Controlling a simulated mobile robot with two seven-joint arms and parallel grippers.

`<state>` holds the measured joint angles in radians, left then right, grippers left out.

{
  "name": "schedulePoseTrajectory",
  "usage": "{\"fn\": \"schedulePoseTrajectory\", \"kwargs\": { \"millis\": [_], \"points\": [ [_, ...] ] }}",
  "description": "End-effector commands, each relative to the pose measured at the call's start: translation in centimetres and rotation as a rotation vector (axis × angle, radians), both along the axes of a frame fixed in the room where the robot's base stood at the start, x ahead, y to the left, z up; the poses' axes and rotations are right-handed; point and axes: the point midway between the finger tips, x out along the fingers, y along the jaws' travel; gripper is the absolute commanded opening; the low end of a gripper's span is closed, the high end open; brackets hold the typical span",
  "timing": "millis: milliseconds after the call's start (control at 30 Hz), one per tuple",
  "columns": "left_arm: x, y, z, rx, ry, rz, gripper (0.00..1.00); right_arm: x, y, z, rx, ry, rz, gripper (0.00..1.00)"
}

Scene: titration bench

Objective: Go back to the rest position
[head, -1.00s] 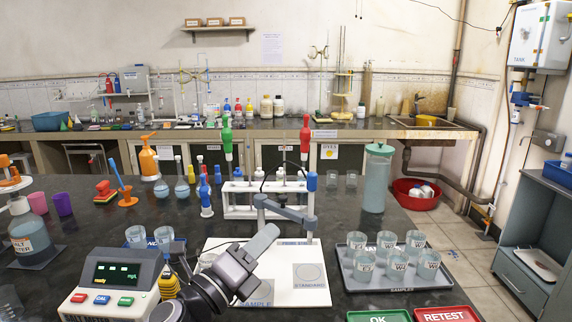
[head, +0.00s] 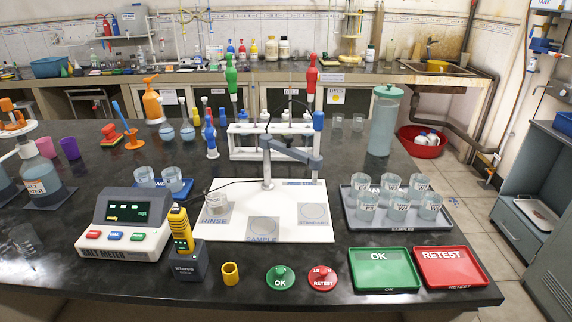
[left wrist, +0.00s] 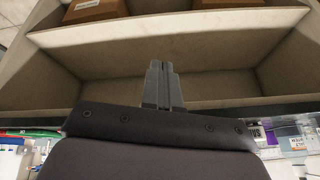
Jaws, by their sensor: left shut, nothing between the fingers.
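My left gripper (left wrist: 162,85) shows in the left wrist view with its two grey fingers together and nothing between them. Neither of my grippers shows in the head view. On the bench in the head view, the salt meter (head: 127,222) stands at the front left, with the yellow probe (head: 180,230) upright in its dark holder (head: 188,264) beside it.
A tray of beakers (head: 350,213) stands at the right. The green OK tray (head: 384,268) and red RETEST tray (head: 451,266) lie at the front right. A shelf (left wrist: 210,83) fills the left wrist view.

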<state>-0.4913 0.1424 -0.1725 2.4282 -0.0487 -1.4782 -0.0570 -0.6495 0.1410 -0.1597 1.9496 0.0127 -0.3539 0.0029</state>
Motion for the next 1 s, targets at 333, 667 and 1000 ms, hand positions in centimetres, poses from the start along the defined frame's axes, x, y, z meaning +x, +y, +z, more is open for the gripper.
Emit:
{"fn": "schedulePoseTrajectory", "kwargs": {
  "millis": [333,667,1000],
  "points": [
    [-2.3,0.2,-3.8,-0.078,0.044,0.085,0.00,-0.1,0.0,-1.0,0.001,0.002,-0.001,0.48],
    [0.9,-1.2,-9.7,-0.144,-0.191,0.050,0.00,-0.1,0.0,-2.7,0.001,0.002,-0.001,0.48],
    [2.0,-2.1,-13.7,-0.212,-0.423,0.023,0.00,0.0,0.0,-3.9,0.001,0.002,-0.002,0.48]
  ]
}}
